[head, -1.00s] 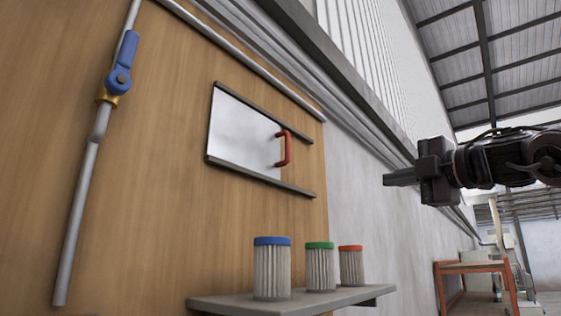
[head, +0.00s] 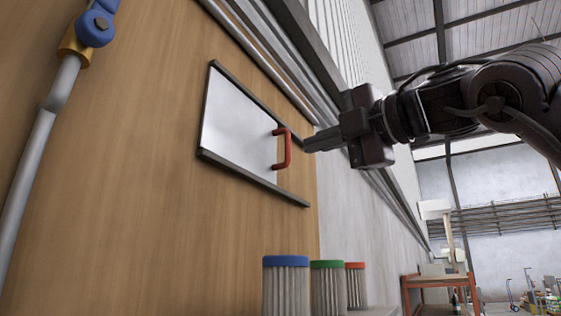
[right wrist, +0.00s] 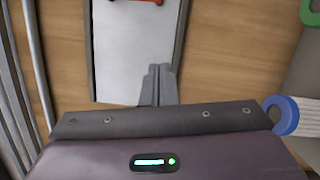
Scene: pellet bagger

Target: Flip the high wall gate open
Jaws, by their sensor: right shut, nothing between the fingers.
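The wall gate (head: 235,125) is a pale flat panel between two dark rails on a wooden wall. Its red handle (head: 284,150) sits at the panel's right end. The gate (right wrist: 130,55) fills the upper middle of the right wrist view, with part of the red handle (right wrist: 136,2) cut off at the top edge. My right gripper (head: 309,145) is shut and empty. In the head view its fingertips appear just right of the red handle; in the right wrist view the fingers (right wrist: 160,72) overlap the panel's end away from the handle. Contact cannot be told. My left gripper is not in view.
A blue lever (head: 95,25) on a grey pipe is at the upper left. Canisters with blue (head: 286,262), green (head: 327,266) and orange (head: 355,267) lids stand below the gate. A red-framed table (head: 437,282) is farther back on the right.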

